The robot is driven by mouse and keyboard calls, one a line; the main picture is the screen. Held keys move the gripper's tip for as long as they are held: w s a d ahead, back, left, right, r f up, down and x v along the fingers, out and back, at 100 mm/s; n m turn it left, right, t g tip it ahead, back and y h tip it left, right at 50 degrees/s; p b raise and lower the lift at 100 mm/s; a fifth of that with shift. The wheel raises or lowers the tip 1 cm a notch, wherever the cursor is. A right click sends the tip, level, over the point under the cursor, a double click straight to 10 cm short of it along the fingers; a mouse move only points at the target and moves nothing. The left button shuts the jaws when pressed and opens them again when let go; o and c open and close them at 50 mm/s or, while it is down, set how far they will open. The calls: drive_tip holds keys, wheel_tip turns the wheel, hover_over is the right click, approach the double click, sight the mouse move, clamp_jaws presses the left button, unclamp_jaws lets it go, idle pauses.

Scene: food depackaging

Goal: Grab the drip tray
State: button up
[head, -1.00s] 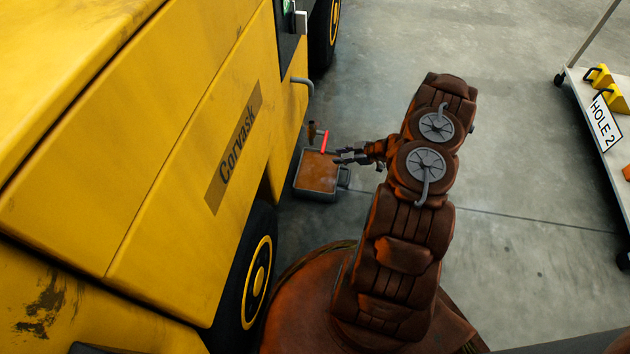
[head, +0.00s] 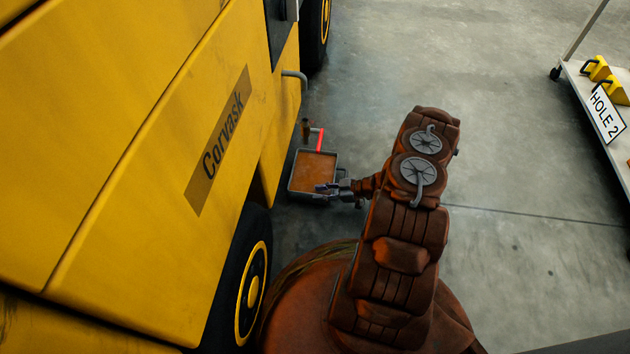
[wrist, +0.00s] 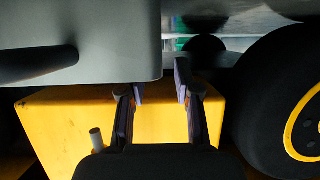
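The drip tray (head: 303,194) is a shallow grey box with a rusty brown inside. It lies on the floor beside the yellow machine in the head view. In the wrist view its grey body (wrist: 110,35) fills the upper left, with a dark bar-like handle at far left. My gripper (head: 322,187) is at the tray's near right corner in the head view. In the wrist view my gripper (wrist: 160,88) has its fingers apart, with the tray's right end showing between them. I cannot tell whether the fingers touch the tray.
The yellow machine (head: 130,150) stands close on the left, with a black wheel (head: 248,290) near my base. A red bar (head: 320,140) and a brown post (head: 305,127) are at the tray's far side. A white cart (head: 590,85) stands at right. The floor between is clear.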

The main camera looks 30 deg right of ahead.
drive_tip(key=shift+w+a+f+b, duration=0.25)
drive_tip(key=shift+a+f+b, duration=0.05)
drive_tip(key=shift+a+f, duration=0.15)
drive_tip(key=shift+w+a+f+b, duration=0.25)
drive_tip(key=shift+a+f, duration=0.05)
drive_tip(key=shift+a, duration=0.15)
drive_tip(key=shift+w+a, duration=0.35)
clamp_jaws()
